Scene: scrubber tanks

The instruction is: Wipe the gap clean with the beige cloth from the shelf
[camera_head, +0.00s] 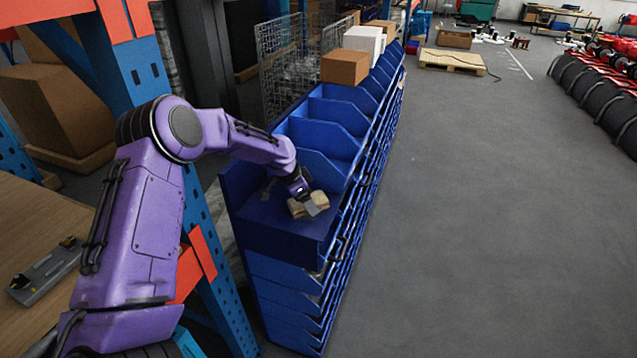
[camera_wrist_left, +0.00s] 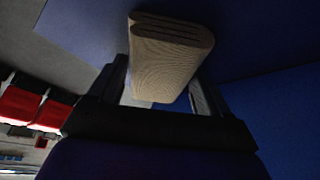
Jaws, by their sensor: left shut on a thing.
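My left gripper (camera_head: 305,198) is shut on a folded beige cloth (camera_head: 316,203), at the near end of the blue bin shelf (camera_head: 290,228). In the left wrist view the cloth (camera_wrist_left: 166,60) sits between the two fingers of the left gripper (camera_wrist_left: 160,92), with its folded edge pointing away from the palm. The cloth is close to a blue surface; I cannot tell whether it touches. I cannot make out a gap. My right gripper is in neither view.
Empty blue bins (camera_head: 325,125) run back along the shelf top. A brown box (camera_head: 345,67) and a white box (camera_head: 364,40) stand farther back. An orange and blue rack post (camera_head: 205,260) stands at left, beside a wooden surface (camera_head: 30,225).

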